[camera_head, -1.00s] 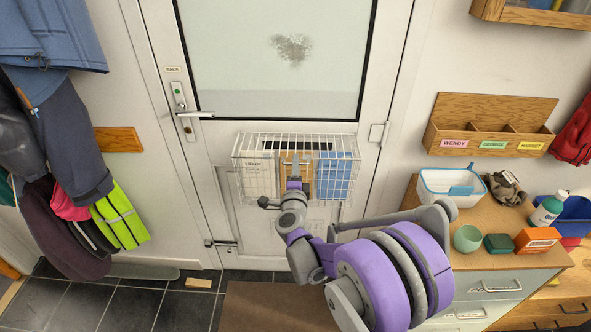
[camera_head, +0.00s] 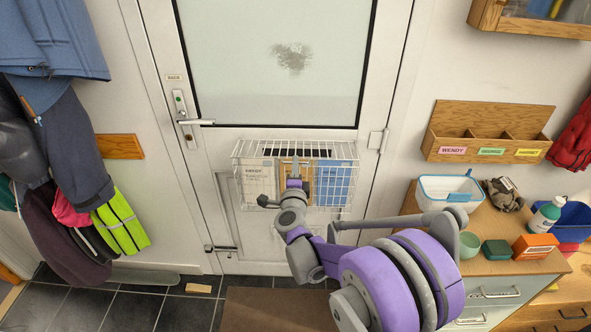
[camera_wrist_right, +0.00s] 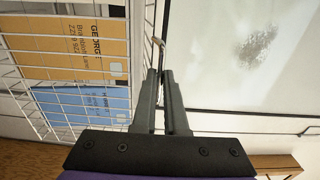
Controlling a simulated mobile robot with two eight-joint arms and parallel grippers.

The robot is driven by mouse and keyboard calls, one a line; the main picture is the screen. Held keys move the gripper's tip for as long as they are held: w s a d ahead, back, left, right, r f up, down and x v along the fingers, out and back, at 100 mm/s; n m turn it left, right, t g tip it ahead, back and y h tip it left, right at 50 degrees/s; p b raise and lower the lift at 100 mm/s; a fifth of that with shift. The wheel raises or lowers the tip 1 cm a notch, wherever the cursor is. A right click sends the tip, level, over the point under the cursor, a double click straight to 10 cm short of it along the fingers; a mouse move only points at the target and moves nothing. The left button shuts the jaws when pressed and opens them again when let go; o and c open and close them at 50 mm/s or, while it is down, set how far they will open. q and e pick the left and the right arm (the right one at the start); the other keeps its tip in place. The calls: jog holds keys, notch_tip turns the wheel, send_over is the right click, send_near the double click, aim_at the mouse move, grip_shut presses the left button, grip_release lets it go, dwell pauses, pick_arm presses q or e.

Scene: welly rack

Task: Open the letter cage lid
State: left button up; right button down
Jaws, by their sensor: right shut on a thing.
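The white wire letter cage (camera_head: 345,203) hangs on the lower part of the white door. Inside it stand a white letter (camera_head: 258,182), an orange-brown letter (camera_wrist_right: 70,45) addressed to George and a blue letter (camera_head: 330,182). My right gripper (camera_head: 294,172) is in front of the cage, near the middle of its upper front edge. In the right wrist view the fingers (camera_wrist_right: 160,78) are closed together at a thin piece by the cage wires. The fingers hide most of that piece, and I cannot tell how far the lid is raised. My left gripper is not in view.
A door handle (camera_head: 195,122) is at the upper left of the cage. Coats (camera_head: 65,150) hang at the left. A chest (camera_head: 500,280) at the right bears a white tub (camera_head: 447,189), an orange box (camera_head: 535,246) and other small things. A brown mat (camera_head: 260,308) lies below.

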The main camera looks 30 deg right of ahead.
jog(key=shift+w+d+r+p, duration=0.15)
jog(key=shift+w+r+p, duration=0.15)
jog(key=shift+r, duration=0.55)
jog(key=shift+w+d+r+p, duration=0.15)
jog(key=shift+r+p, duration=0.1)
jog(key=shift+r, duration=0.6)
jog(key=w+d+r, duration=0.2)
jog(key=w+r, duration=0.1)
jog(key=w+d+r+p, duration=0.1)
jog(key=w+d+r, duration=0.1)
jog(key=w+r, duration=0.1)
jog(key=w+d+r+p, duration=0.1)
jog(key=w+d+r, duration=0.2)
jog(key=w, duration=0.2)
jog(key=shift+w+r, duration=0.25)
jog(key=shift+r, duration=0.05)
jog(key=c, duration=1)
grip_release()
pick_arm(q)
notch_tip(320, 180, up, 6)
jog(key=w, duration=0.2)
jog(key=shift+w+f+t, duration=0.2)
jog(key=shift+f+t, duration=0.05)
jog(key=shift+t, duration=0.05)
pick_arm(e)
jog(key=shift+o, duration=0.2)
jog(key=shift+s, duration=0.1)
